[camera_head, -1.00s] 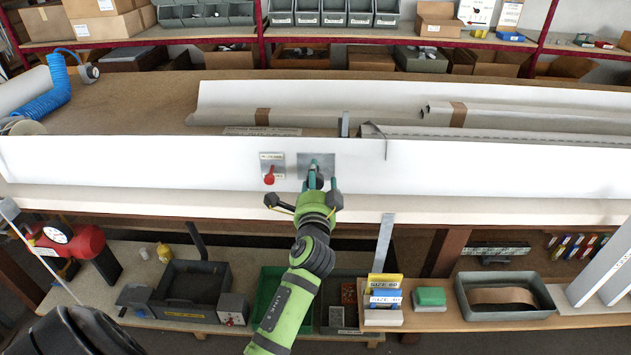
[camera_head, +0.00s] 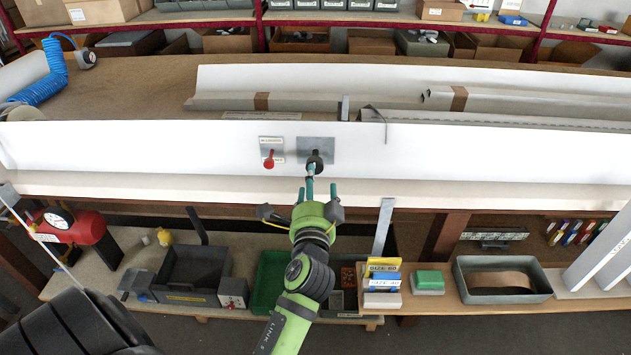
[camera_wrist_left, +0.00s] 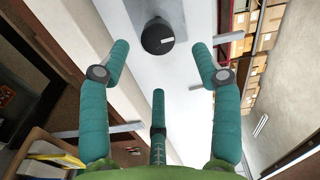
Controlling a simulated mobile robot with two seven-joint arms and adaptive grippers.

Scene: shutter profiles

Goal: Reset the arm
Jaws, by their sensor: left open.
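My left gripper (camera_head: 316,184), with three teal fingers on a green arm, is open and empty just below and in front of a black round knob (camera_head: 314,159). The knob sits on a grey metal plate (camera_head: 329,146) on the long white front panel (camera_head: 450,155). In the left wrist view the knob (camera_wrist_left: 157,37), with a pale mark, is beyond the spread fingertips (camera_wrist_left: 160,62), apart from them. A red lever (camera_head: 268,161) on a small labelled plate is left of the knob. My right gripper is out of view.
The brown benchtop (camera_head: 140,95) behind the panel holds grey sheet profiles (camera_head: 300,102). Below, a lower shelf carries a dark tray (camera_head: 190,283), a green bin (camera_head: 270,275), yellow and blue size blocks (camera_head: 384,280) and a grey tray (camera_head: 503,290). The space before the panel is free.

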